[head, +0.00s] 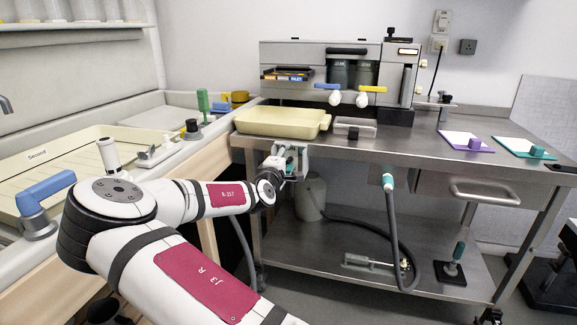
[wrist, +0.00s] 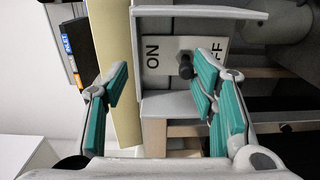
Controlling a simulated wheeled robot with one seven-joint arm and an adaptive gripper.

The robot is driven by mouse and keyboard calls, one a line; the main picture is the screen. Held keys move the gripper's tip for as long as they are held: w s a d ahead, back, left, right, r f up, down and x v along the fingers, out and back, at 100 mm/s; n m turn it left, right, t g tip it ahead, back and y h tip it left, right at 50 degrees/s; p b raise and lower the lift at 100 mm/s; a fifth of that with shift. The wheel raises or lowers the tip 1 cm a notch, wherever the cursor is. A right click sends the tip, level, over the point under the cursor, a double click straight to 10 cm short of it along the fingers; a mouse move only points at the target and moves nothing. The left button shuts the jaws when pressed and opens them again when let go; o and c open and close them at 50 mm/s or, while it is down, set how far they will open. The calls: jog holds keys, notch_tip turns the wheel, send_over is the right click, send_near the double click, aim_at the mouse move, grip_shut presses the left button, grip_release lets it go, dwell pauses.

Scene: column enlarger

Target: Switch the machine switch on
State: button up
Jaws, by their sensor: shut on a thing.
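The machine switch is a pale plate (wrist: 168,50) in a grey housing under the table's front edge. In the wrist view it is marked ON at left and OFF at right. Its dark knob (wrist: 186,66) shows between the labels, close beside my right finger pads, which partly cover OFF. My gripper (wrist: 160,98) has teal pads on either side of the plate. It is shut on the switch, though the wrist view leaves the exact contact unclear. In the head view my gripper (head: 287,165) is at the housing (head: 303,149), mostly hiding the switch.
A cream tray (head: 281,122) stands on the steel table (head: 394,151) above my gripper. The enlarger-like machine (head: 342,72) is at the back. A grey hose with a teal end (head: 389,183) hangs to the right. A sink unit (head: 60,160) is at left.

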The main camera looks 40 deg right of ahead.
jog(key=shift+a+r, duration=0.25)
jog(key=shift+r, duration=0.3)
jog(key=v, duration=0.6)
jog(key=shift+s+f+p, duration=0.2)
jog(key=shift+f+p, duration=0.05)
jog(key=shift+p, duration=0.15)
dwell(0.5)
jog(key=v, duration=1.2)
jog(key=shift+f, duration=0.15)
